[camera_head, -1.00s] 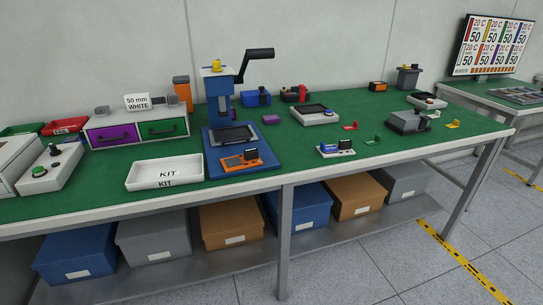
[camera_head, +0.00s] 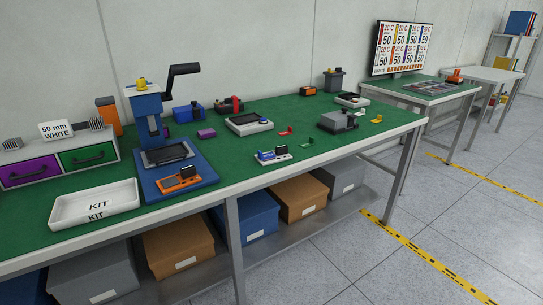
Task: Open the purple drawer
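The purple drawer (camera_head: 28,172) is the left of two drawer fronts in a small grey cabinet (camera_head: 57,149) at the left end of the green bench. It has a dark bar handle and its front looks flush with the cabinet, so it appears closed. A green drawer (camera_head: 88,158) sits right beside it. The cabinet's left end is cut off by the picture edge. My gripper is not in view.
A white KIT tray (camera_head: 96,205) stands in front of the cabinet. A blue press (camera_head: 146,112) with a black lever stands to its right on a blue base. Boxes (camera_head: 178,248) fill the shelf below. The floor (camera_head: 340,255) in front at right is clear.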

